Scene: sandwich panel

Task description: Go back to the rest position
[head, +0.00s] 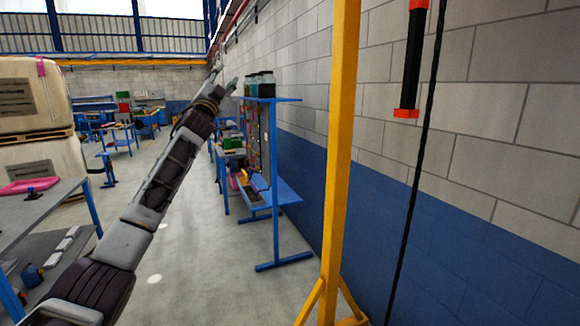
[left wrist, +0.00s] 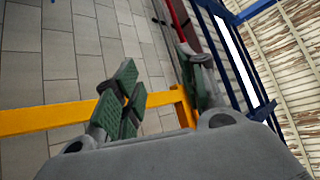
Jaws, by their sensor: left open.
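My left arm reaches up and forward from the lower left of the head view. My left gripper (head: 231,86) is at its far end, small, raised in front of the wall beside the blue shelf stand. In the left wrist view my left gripper (left wrist: 165,90) shows its two fingers spread apart, with green pads and nothing between them. Behind the fingers are the block wall and a yellow beam. My right gripper is in neither view.
A yellow post (head: 341,140) stands close ahead, with a black cable (head: 420,170) hanging right of it. A blue stand (head: 283,190) with jars is by the wall. The floor between is clear.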

